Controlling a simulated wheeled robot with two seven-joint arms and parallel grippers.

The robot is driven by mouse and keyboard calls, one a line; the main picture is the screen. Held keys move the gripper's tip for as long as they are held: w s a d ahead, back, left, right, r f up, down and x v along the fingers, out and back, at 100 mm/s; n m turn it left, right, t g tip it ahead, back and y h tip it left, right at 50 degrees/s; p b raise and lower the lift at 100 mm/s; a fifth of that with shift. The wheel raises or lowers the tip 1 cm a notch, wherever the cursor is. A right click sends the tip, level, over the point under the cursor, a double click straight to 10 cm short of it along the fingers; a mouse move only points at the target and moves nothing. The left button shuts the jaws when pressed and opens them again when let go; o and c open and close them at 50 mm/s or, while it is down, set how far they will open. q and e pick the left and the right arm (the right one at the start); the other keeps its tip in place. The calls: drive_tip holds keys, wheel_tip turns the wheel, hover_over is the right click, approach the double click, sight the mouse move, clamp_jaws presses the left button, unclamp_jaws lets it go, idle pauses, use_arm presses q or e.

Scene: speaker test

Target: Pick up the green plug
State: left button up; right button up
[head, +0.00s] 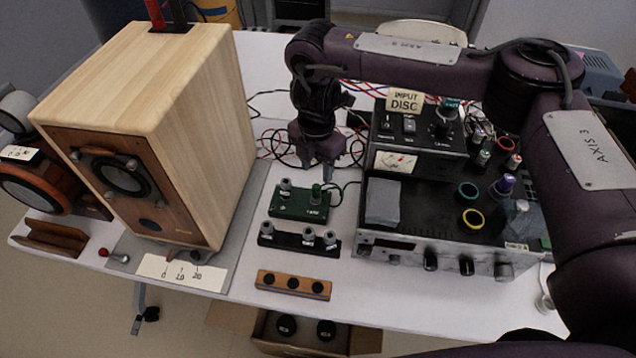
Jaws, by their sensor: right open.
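A green plug (316,194) stands upright in a small green block (290,208) on the white table, at the middle of the head view. A thin green cable runs near it, and a grey-topped plug (285,186) stands beside it in the same block. My right gripper (317,172) points down just above and behind the green plug. Its jaws are open, and it appears empty and apart from the plug, though the exact gap is hard to judge. My left gripper is not in view.
A wooden speaker (196,130) stands at left. Stacked electronics (400,225) with knobs and coloured rings fill the right, under my arm. A black block with grey plugs (290,242) and a brown block with holes (275,280) lie in front. Loose wires lie behind.

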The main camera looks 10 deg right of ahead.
sight(316, 186)
drive_tip(key=shift+s+a+f, duration=0.1)
drive_tip(key=shift+s+f, duration=0.1)
drive_tip(key=shift+f, duration=0.25)
drive_tip(key=shift+s+a+f, duration=0.1)
drive_tip(key=shift+s+f, duration=0.1)
drive_tip(key=shift+f, duration=0.2)
wheel_tip(316, 186, down, 4)
drive_tip(key=shift+s+r+p, duration=0.1)
drive_tip(key=shift+p, duration=0.6)
drive_tip(key=shift+f, duration=0.45)
drive_tip(key=c, duration=0.7)
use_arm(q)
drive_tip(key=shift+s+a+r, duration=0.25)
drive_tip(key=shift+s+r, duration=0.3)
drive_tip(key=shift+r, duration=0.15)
use_arm(e)
clamp_jaws()
